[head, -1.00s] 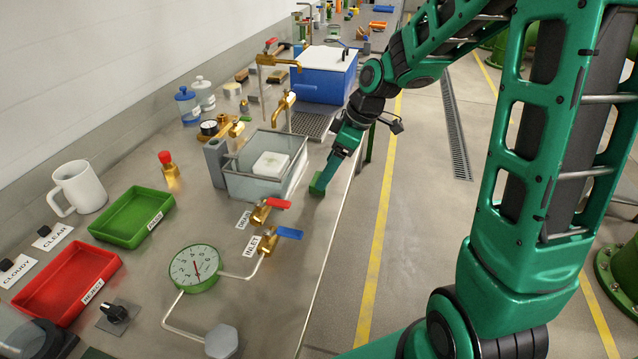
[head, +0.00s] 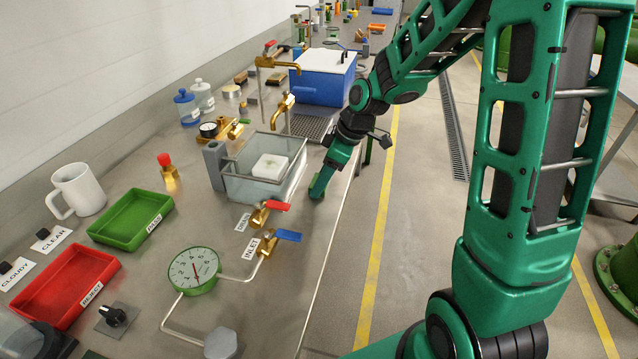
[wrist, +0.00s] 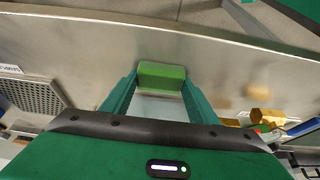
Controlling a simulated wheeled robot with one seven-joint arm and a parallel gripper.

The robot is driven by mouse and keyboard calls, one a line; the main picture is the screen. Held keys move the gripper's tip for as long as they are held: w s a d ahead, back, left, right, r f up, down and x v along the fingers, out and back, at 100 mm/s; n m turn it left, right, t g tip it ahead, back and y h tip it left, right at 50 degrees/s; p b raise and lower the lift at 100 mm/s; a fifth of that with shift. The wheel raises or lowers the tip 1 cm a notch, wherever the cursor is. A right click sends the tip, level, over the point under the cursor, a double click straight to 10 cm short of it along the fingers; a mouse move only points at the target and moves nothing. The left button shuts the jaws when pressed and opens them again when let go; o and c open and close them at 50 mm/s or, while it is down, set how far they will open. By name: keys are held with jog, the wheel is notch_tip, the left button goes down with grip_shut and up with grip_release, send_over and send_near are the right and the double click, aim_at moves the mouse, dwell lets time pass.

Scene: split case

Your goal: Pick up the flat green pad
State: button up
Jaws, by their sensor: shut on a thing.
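The green pad (wrist: 162,76) shows in the wrist view between the two fingers of my gripper (wrist: 163,88), near their tips. My gripper is shut on it. In the head view my gripper (head: 318,188) is at the bench's front edge, just right of the clear tank. The pad is mostly hidden there behind the fingers. I cannot tell whether the pad touches the bench top.
The clear tank (head: 238,188) with a white block (head: 270,166) inside stands close to the left. The red-handled valve (head: 262,212) and blue-handled valve (head: 268,243) are nearer. A blue cooler (head: 322,80) stands behind.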

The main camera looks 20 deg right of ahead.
jog(key=shift+r, duration=0.55)
jog(key=r, duration=0.2)
jog(key=a+r, duration=0.1)
jog(key=shift+s+a+r, duration=0.1)
jog(key=shift+s+r, duration=0.2)
jog(key=shift+r, duration=0.1)
jog(key=s+a+r, duration=0.5)
jog(key=a+r, duration=0.1)
jog(key=a, duration=0.3)
jog(key=shift+s, duration=0.1)
